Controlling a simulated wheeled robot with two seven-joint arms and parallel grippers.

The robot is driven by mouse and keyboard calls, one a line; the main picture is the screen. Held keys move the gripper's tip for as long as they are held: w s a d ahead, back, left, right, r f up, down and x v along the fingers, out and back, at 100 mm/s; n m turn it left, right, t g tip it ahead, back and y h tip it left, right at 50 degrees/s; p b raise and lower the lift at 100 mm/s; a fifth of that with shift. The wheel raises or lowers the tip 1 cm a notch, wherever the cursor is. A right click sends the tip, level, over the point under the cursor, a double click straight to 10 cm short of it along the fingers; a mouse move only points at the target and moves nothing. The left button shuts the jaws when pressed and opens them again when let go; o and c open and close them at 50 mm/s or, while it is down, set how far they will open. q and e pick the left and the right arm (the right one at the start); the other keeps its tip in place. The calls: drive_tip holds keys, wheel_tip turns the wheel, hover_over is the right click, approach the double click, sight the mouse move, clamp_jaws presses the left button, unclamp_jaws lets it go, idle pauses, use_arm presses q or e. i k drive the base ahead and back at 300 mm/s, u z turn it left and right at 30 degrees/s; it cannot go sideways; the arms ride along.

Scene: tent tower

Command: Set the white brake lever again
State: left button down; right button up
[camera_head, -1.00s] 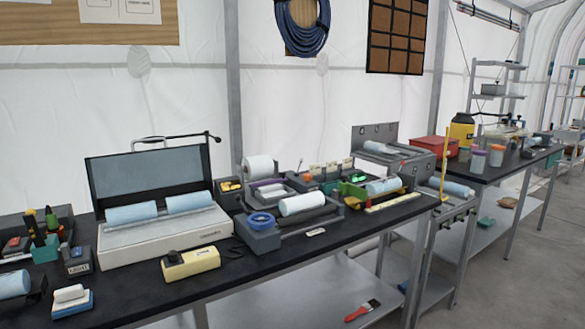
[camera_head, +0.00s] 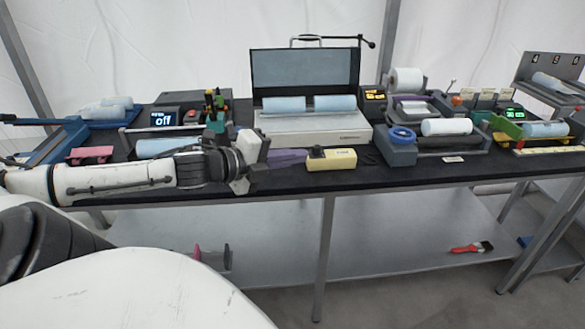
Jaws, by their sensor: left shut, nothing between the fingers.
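I cannot make out a white brake lever with certainty. A white roll (camera_head: 446,127) lies in a grey stand (camera_head: 399,152) with a blue ring (camera_head: 402,134), right of the middle. A thin upright lever (camera_head: 452,84) stands behind this roll, too small to tell its colour well. My left gripper (camera_head: 252,162) is shut and empty at the table's front edge, in front of the white machine (camera_head: 310,129). It is well to the left of the grey stand. My right gripper is not in view.
A cream block (camera_head: 332,160) and a purple object (camera_head: 286,158) lie right of my left gripper on the black table (camera_head: 330,178). A blue-framed device (camera_head: 62,143) stands at left. A red brush (camera_head: 472,248) lies on the lower shelf. The black front strip is mostly clear.

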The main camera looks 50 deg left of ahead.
sight(455, 79)
drive_tip(key=u, duration=0.25)
drive_tip(key=i, duration=2.7)
drive_tip(key=z, duration=0.4)
